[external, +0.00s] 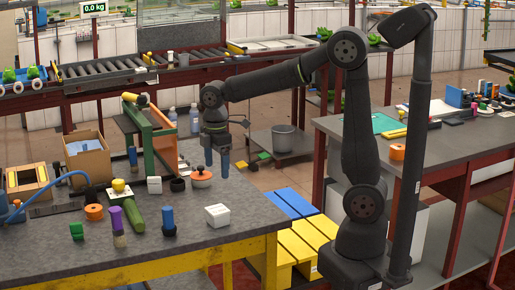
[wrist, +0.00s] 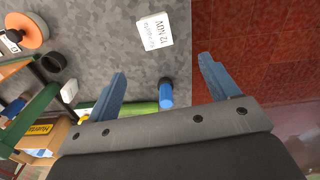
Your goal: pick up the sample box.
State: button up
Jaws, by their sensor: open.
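The sample box appears to be a small white box (external: 217,215) standing on the grey table near its right edge. In the wrist view the white box (wrist: 155,31) shows dark printing, partly legible as "12 NOV", and lies beyond the fingertips, slightly left of the midpoint between them. My gripper (external: 216,168) points down above the table, with its blue fingers apart and nothing between them. It is apart from the box, farther back in the external view. The wrist view shows both fingers of my gripper (wrist: 162,68) spread wide.
A blue-topped cylinder (external: 168,220) stands left of the box. A green cucumber-like item (external: 134,214) and purple cylinder (external: 116,221) are farther left. The table ends just right of the box, with red floor (wrist: 255,45) beyond.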

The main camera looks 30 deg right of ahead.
send_near(217, 209)
jog(key=f, duration=0.5)
jog(key=shift+s+f, duration=0.2)
jog(key=shift+s, duration=0.2)
jog(key=shift+w+f, duration=0.2)
jog(key=shift+f, duration=1.1)
jog(key=shift+w+f, duration=0.2)
jog(key=shift+f, duration=1.1)
jog(key=c, duration=1.1)
